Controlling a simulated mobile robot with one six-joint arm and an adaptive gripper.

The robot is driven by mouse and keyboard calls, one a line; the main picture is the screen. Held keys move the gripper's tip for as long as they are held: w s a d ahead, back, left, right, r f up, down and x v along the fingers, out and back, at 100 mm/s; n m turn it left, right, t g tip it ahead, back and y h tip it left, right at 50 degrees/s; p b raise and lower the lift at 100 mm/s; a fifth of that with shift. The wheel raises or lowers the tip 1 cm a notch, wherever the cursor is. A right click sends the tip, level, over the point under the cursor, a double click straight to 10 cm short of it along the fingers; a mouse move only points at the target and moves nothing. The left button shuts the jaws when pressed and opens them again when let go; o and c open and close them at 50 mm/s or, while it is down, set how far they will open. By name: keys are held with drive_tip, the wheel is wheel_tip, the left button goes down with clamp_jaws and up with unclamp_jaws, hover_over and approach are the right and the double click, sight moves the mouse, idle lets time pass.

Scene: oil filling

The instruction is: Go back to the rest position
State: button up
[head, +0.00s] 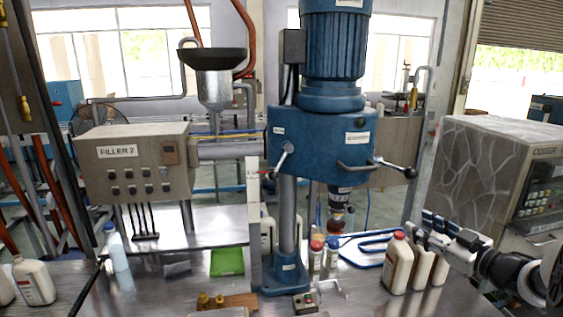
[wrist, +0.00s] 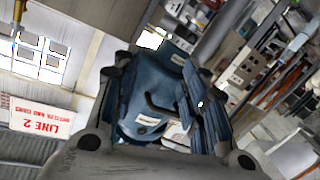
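My gripper (head: 428,228) is in the head view at the right, in the air just above and beside several cream bottles (head: 397,265). Its fingers point left, toward the blue drill press (head: 312,140). In the wrist view, my gripper's fingers (wrist: 155,105) stand apart at left and right with nothing held between them. The blue drill press (wrist: 150,85) shows beyond the fingers there. The nearest cream bottle has a red cap, and the bottles behind it are partly hidden.
The filler control box (head: 135,165) is at left. A grey machine (head: 490,170) stands close on the right.

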wheel_tip(320, 180, up, 8)
drive_tip(key=a+m+h, duration=0.2)
drive_tip(key=m+h, duration=0.2)
drive_tip(key=h, duration=0.3)
drive_tip(key=s+a+r+m+g+h, duration=0.2)
drive_tip(key=s+h, duration=0.1)
drive_tip(key=s, duration=0.4)
drive_tip(key=s+a+f+g+y, duration=0.1)
drive_tip(key=s+a+f+g, duration=0.2)
drive_tip(key=s+a, duration=0.3)
drive_tip(key=s+a+f+m+g+y, duration=0.1)
drive_tip(key=s+a+f+g, duration=0.2)
drive_tip(key=s, duration=1.2)
drive_tip(key=s+a+f+m+g+y, duration=0.1)
drive_tip(key=s+a+f+g, duration=0.2)
drive_tip(key=s+a+f, duration=0.4)
drive_tip(key=s+a, duration=0.1)
drive_tip(key=s, duration=0.3)
drive_tip(key=shift+s+a, duration=0.15)
drive_tip(key=shift+a, duration=0.2)
drive_tip(key=shift+f, duration=0.1)
